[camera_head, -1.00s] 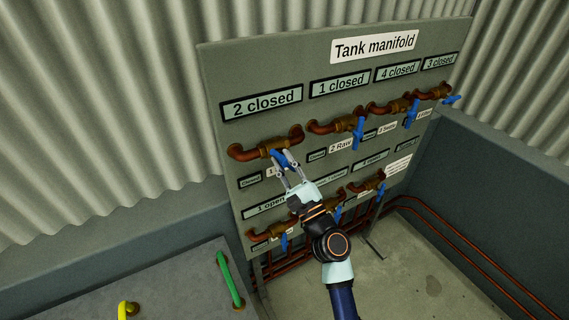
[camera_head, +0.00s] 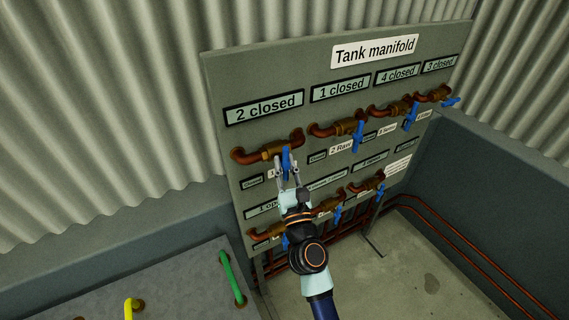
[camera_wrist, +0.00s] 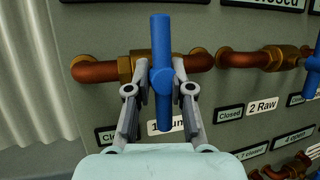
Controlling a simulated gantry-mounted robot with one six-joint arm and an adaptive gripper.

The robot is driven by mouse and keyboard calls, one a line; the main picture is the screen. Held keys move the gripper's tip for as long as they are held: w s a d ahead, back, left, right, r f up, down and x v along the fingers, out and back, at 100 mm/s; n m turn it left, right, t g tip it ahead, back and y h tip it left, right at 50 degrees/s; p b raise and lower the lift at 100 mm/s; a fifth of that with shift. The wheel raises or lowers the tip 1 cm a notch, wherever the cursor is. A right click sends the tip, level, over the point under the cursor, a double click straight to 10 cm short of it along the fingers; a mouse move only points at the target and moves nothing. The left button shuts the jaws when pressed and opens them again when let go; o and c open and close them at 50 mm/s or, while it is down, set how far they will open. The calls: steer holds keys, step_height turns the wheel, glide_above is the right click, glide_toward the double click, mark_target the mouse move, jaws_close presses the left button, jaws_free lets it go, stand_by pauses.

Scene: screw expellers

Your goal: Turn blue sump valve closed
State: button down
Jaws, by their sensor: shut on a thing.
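The blue valve handle (camera_head: 286,156) is on the top-left valve of the tank manifold panel (camera_head: 221,78). In the wrist view this handle (camera_wrist: 161,38) stands upright, across the horizontal copper pipe and brass valve body (camera_wrist: 125,68). My gripper (camera_head: 285,166) is shut on the handle, with one finger on each side of it; the wrist view shows the gripper (camera_wrist: 161,77) around its middle. A label (camera_wrist: 154,127) below, starting with "1" and with "um" showing, is partly hidden by the handle and fingers.
The sign above this valve (camera_head: 263,108) reads "2 closed". A blue handle (camera_head: 358,137) hangs on the valve to the right, with more valves beyond it and a lower row below. A grey block with green (camera_head: 231,276) and yellow pipes stands at lower left.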

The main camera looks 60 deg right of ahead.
steer(key=shift+s+r, duration=0.1)
steer(key=shift+r, duration=0.05)
stand_by(0.3)
steer(key=c, duration=1.1)
jaws_free()
steer(key=shift+d, duration=0.1)
steer(key=shift+o, duration=0.2)
steer(key=shift+s+a+f, duration=0.1)
steer(key=shift+a+f, duration=0.1)
steer(key=v, duration=1.1)
steer(key=shift+s+a+f, duration=0.15)
steer(key=shift+s+a, duration=0.05)
steer(key=shift+a, duration=0.05)
